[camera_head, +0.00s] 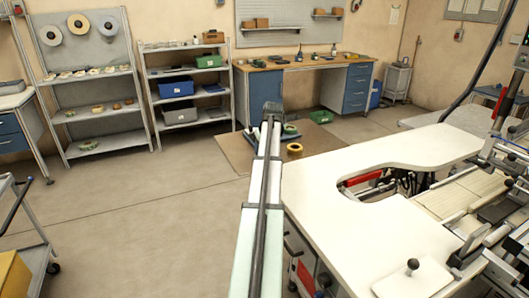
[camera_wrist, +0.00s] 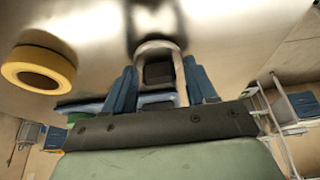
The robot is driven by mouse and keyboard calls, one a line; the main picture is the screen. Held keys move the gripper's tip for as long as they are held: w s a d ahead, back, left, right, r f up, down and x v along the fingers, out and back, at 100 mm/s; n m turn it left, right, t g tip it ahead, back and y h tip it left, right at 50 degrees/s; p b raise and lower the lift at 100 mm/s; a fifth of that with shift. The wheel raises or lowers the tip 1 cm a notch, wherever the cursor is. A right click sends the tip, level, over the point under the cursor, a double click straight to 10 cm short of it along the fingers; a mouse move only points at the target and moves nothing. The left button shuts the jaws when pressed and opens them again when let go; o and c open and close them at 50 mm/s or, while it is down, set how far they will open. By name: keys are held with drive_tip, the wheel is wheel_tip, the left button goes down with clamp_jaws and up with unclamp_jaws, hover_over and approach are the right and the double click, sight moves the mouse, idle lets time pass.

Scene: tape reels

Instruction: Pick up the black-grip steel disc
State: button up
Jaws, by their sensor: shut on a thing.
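In the wrist view my gripper (camera_wrist: 160,85) has its two blue fingers closed on a dark grip framed by a pale arch, which I take for the black-grip steel disc (camera_wrist: 158,72). A bright, blurred, shiny surface fills the top of that view; I cannot tell how much of it is the disc. In the head view my arm reaches straight ahead and its dark end hides the held thing. A yellow tape reel (camera_head: 294,148) lies right of my arm's end, and it also shows at the left of the wrist view (camera_wrist: 38,70).
A green reel (camera_head: 291,129) lies near the brown floor mat's (camera_head: 236,150) far part. A white-topped machine table (camera_head: 400,235) fills the right side. Shelves (camera_head: 100,115) and a workbench (camera_head: 310,63) stand along the back. Open floor lies left of my arm.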

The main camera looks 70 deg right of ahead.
drive_tip(key=shift+r, duration=0.1)
wheel_tip(320, 180, up, 8)
drive_tip(key=shift+d+r, duration=0.1)
drive_tip(key=shift+r, duration=0.1)
drive_tip(key=shift+s+r, duration=0.1)
drive_tip(key=shift+r, duration=0.25)
drive_tip(key=s+d, duration=0.3)
wheel_tip(320, 180, up, 4)
drive_tip(key=r, duration=0.1)
hover_over(290, 128)
wheel_tip(290, 128, down, 10)
drive_tip(key=shift+f, duration=0.1)
drive_tip(key=shift+f, duration=0.45)
